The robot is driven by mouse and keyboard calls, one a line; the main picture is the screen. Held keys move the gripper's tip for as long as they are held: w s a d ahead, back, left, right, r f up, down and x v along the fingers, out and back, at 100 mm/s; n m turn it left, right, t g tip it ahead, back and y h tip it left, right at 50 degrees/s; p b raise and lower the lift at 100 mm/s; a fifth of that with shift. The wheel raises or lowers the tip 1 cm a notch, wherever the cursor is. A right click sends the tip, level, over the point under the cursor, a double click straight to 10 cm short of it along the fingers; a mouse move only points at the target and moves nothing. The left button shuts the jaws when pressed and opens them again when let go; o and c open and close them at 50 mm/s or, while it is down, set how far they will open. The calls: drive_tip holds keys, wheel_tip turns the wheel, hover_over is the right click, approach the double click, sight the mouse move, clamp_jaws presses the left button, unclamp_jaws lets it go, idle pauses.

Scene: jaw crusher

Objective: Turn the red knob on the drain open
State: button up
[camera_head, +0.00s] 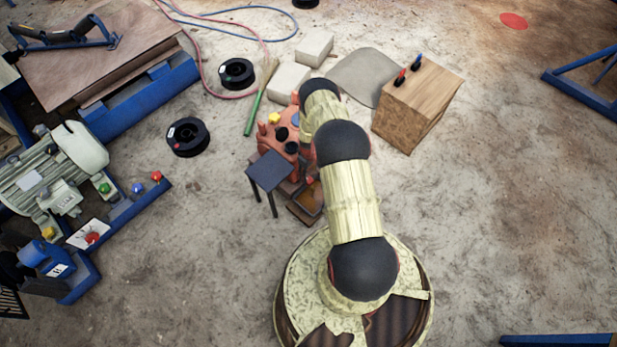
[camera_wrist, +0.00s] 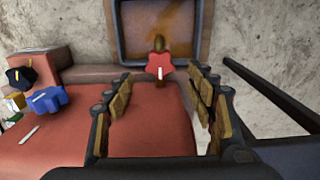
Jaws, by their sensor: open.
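The red knob (camera_wrist: 160,66) shows in the wrist view, star-shaped with a pale stripe on its face. It sits on a brass-coloured drain fitting (camera_wrist: 158,43) at the edge of the red machine body (camera_wrist: 150,130). My gripper (camera_wrist: 163,85) is open, its two fingers either side of the picture's middle. The knob appears between and beyond the fingertips, apart from both. In the head view the red machine (camera_head: 275,140) stands beside my arm, which hides part of it. My gripper cannot be made out in the head view.
A rusty-brown tray (camera_wrist: 160,12) lies beyond the knob. A blue knob (camera_wrist: 47,99) and a black knob (camera_wrist: 20,76) are at the left. A dark bar (camera_wrist: 268,97) runs along the right. A dark stand (camera_head: 269,171) is near the machine; a wooden block (camera_head: 410,110) stands right of it.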

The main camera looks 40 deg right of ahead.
sight(308, 180)
drive_tip(key=shift+r, duration=2.95)
